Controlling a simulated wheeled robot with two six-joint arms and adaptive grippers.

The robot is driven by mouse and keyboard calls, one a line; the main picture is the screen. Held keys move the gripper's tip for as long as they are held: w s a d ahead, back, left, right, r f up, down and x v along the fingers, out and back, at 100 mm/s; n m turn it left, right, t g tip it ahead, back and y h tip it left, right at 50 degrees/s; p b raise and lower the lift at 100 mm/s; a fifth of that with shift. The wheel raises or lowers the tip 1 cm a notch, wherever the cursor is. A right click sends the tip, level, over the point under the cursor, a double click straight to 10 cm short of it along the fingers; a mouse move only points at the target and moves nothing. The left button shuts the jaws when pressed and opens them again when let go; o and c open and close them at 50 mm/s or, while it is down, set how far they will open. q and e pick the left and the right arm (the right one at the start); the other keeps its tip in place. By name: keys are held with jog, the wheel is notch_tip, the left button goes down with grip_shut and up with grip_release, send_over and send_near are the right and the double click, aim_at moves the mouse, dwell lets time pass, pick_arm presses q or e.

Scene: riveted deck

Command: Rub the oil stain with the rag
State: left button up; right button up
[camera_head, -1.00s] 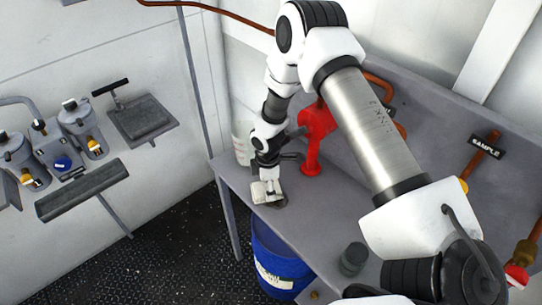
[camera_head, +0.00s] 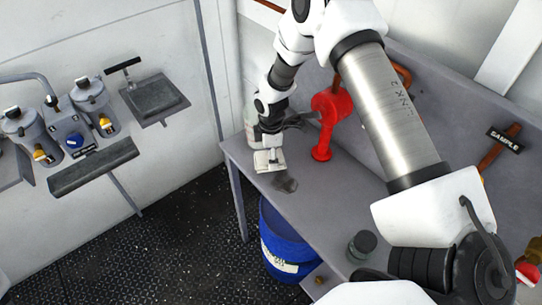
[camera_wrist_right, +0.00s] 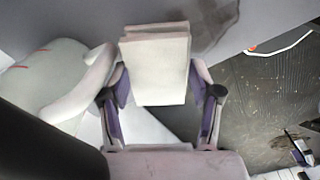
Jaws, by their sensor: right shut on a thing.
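The folded white rag (camera_head: 270,160) is in my right gripper (camera_head: 267,148), at the left end of the grey bench in the head view. The gripper is shut on it. In the right wrist view the rag (camera_wrist_right: 158,68) sits between both fingers, its far end toward the bench. The oil stain (camera_head: 285,184) is a dark patch on the bench top, just right of and nearer than the rag. It also shows in the wrist view (camera_wrist_right: 212,22), beside the rag's upper right corner. I cannot tell whether the rag touches the bench. My left gripper is out of view.
A red piece of equipment (camera_head: 328,115) stands behind the stain, and a pale container (camera_head: 251,124) is partly hidden behind my right gripper. A blue bucket (camera_head: 284,242) is below the bench edge. A small dark jar (camera_head: 361,245) stands on the near bench. Bench between is clear.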

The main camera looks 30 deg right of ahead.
jog(key=shift+r+p, duration=0.55)
jog(key=shift+r, duration=0.7)
notch_tip(320, 180, up, 3)
jog(key=p, duration=0.2)
jog(key=shift+r+p, duration=0.1)
jog(key=shift+p, duration=0.2)
